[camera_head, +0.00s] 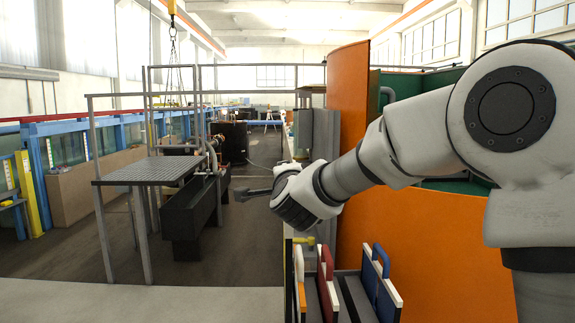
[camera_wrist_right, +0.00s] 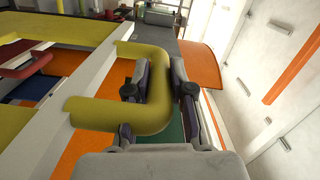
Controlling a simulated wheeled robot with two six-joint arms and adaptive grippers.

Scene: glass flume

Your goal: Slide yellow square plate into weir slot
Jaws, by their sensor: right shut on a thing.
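The yellow square plate (camera_wrist_right: 40,22) shows at the upper left of the right wrist view, with a pale edge and a thick yellow U-shaped handle (camera_wrist_right: 150,118). My right gripper (camera_wrist_right: 169,68) is shut on this handle near its outer bend. In the head view the yellow handle (camera_head: 304,240) shows just below my right wrist, at the left end of a rack of plates. The plate itself is mostly hidden there, and so are my right fingertips. My left gripper is not in view. I cannot make out the weir slot.
A grated platform (camera_head: 155,170) and dark trough (camera_head: 190,208) stand at left. Open floor (camera_head: 255,240) lies between.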

